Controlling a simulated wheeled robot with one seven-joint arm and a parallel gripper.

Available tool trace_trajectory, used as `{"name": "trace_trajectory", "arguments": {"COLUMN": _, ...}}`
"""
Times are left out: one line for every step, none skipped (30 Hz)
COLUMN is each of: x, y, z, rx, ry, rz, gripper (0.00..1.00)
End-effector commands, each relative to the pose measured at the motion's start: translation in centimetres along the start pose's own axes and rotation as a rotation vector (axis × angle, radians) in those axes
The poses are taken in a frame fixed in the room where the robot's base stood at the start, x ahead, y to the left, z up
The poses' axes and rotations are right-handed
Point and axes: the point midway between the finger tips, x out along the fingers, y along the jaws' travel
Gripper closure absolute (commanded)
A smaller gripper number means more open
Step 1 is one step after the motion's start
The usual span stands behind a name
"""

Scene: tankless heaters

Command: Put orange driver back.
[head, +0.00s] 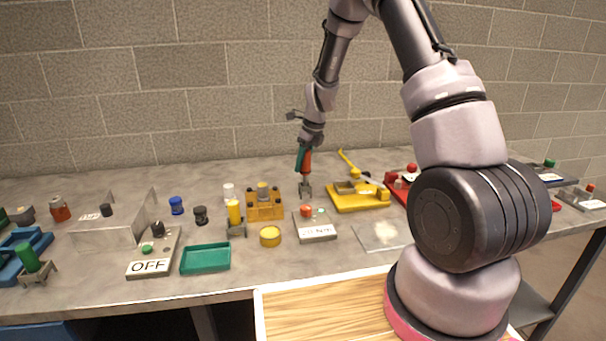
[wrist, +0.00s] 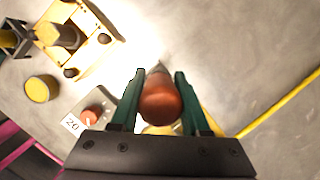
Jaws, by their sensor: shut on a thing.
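The orange driver (head: 307,161) is upright, its handle held between the green fingers of my gripper (head: 302,158). In the wrist view the orange handle (wrist: 161,102) fills the space between the two fingers of my gripper (wrist: 160,102), seen from above. A small grey stand (head: 305,189) is on the table directly below the driver in the head view. The driver's lower end meets or overlaps the stand there; I cannot tell whether it is seated. In the wrist view the handle and glare hide the stand.
A yellow block fixture (head: 264,207) stands to the left, with a yellow driver (head: 235,213) in its stand. A yellow tray (head: 357,200) with a thin yellow rod is to the right. The wall is behind.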

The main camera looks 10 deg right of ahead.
Motion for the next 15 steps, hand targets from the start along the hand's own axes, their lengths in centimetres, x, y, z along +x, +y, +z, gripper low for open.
{"name": "trace_trajectory", "arguments": {"x": 0.5, "y": 0.0, "z": -0.1, "rx": 0.000, "ry": 0.000, "rz": 0.001, "gripper": 1.00}}
{"name": "trace_trajectory", "arguments": {"x": 0.8, "y": 0.0, "z": -0.2, "rx": 0.000, "ry": 0.000, "rz": 0.001, "gripper": 1.00}}
{"name": "trace_trajectory", "arguments": {"x": 1.4, "y": 0.0, "z": -0.4, "rx": 0.000, "ry": 0.001, "rz": 0.002, "gripper": 1.00}}
{"name": "trace_trajectory", "arguments": {"x": 1.8, "y": 0.0, "z": -0.6, "rx": 0.000, "ry": 0.002, "rz": 0.002, "gripper": 1.00}}
{"name": "trace_trajectory", "arguments": {"x": 2.2, "y": 0.0, "z": -0.7, "rx": 0.000, "ry": 0.002, "rz": 0.002, "gripper": 1.00}}
{"name": "trace_trajectory", "arguments": {"x": 2.7, "y": 0.0, "z": -0.8, "rx": 0.000, "ry": 0.001, "rz": 0.002, "gripper": 1.00}}
{"name": "trace_trajectory", "arguments": {"x": 3.0, "y": 0.0, "z": -0.9, "rx": -0.001, "ry": 0.001, "rz": 0.001, "gripper": 1.00}}
{"name": "trace_trajectory", "arguments": {"x": 3.2, "y": 0.0, "z": -0.9, "rx": -0.001, "ry": 0.000, "rz": 0.001, "gripper": 1.00}}
{"name": "trace_trajectory", "arguments": {"x": 3.3, "y": 0.0, "z": -0.9, "rx": -0.001, "ry": 0.000, "rz": 0.001, "gripper": 1.00}}
{"name": "trace_trajectory", "arguments": {"x": 3.3, "y": 0.0, "z": -0.9, "rx": -0.001, "ry": -0.001, "rz": 0.000, "gripper": 1.00}}
{"name": "trace_trajectory", "arguments": {"x": 3.3, "y": 0.0, "z": -0.9, "rx": -0.001, "ry": -0.001, "rz": 0.000, "gripper": 1.00}}
{"name": "trace_trajectory", "arguments": {"x": 3.3, "y": 0.0, "z": -0.9, "rx": -0.001, "ry": -0.001, "rz": 0.000, "gripper": 1.00}}
{"name": "trace_trajectory", "arguments": {"x": 3.3, "y": 0.0, "z": -0.9, "rx": -0.001, "ry": -0.001, "rz": 0.000, "gripper": 1.00}}
{"name": "trace_trajectory", "arguments": {"x": 3.3, "y": 0.0, "z": -0.9, "rx": -0.001, "ry": -0.001, "rz": 0.000, "gripper": 1.00}}
{"name": "trace_trajectory", "arguments": {"x": 3.3, "y": 0.0, "z": -0.9, "rx": -0.001, "ry": -0.001, "rz": 0.000, "gripper": 1.00}}
